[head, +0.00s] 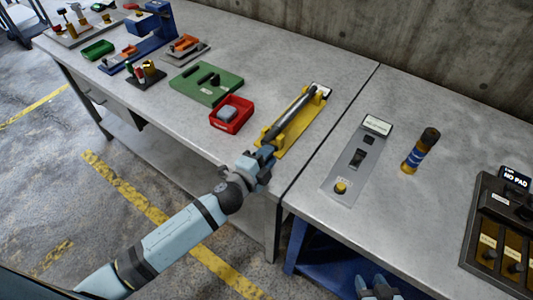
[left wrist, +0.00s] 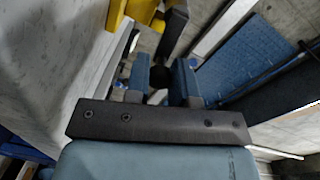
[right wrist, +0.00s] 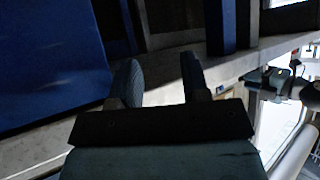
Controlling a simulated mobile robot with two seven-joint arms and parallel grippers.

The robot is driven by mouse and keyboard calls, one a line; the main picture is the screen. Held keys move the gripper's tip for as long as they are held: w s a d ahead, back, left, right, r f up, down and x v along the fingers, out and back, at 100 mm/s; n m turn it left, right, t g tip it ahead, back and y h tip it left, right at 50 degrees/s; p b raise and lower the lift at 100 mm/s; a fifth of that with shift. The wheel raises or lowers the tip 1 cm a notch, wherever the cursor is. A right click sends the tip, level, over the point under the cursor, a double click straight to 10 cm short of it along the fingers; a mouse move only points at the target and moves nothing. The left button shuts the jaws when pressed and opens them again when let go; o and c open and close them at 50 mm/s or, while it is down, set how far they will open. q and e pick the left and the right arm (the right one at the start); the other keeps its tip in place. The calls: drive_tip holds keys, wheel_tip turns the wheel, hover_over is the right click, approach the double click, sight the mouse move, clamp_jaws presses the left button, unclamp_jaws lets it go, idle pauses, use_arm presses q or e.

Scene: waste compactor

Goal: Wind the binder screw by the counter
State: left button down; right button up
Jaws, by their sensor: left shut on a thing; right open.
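The binder is a yellow frame (head: 299,124) at the right end of the left bench, with a long grey rod (head: 289,114) lying along it. A small pale plate (head: 321,90) sits at its far end, perhaps the counter; its text is too small to read. My left gripper (head: 262,161) is at the near end of the frame. In the left wrist view its fingers (left wrist: 160,82) are shut on a dark rounded end piece (left wrist: 158,72), mostly hidden between them. My right gripper (head: 378,286) is open and empty, low in front of the right bench; it also shows in the right wrist view (right wrist: 163,82).
Left of the binder are a red tray (head: 231,117) and a green plate (head: 206,83). On the right bench stand a grey switch panel (head: 350,172), a blue and orange cylinder (head: 420,150) and a dark box marked NO PAD (head: 514,180). A narrow gap separates the benches.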

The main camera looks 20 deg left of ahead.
use_arm(q)
drive_tip(key=shift+s+f+m, duration=0.1)
drive_tip(key=shift+f+m, duration=0.15)
drive_tip(key=shift+m, duration=0.05)
idle(0.4)
drive_tip(key=c, duration=1)
unclamp_jaws()
drive_tip(key=shift+s, duration=0.1)
drive_tip(key=b+v, duration=0.2)
drive_tip(key=v, duration=1.1)
drive_tip(key=shift+s+a+r, duration=0.1)
drive_tip(key=shift+s, duration=0.15)
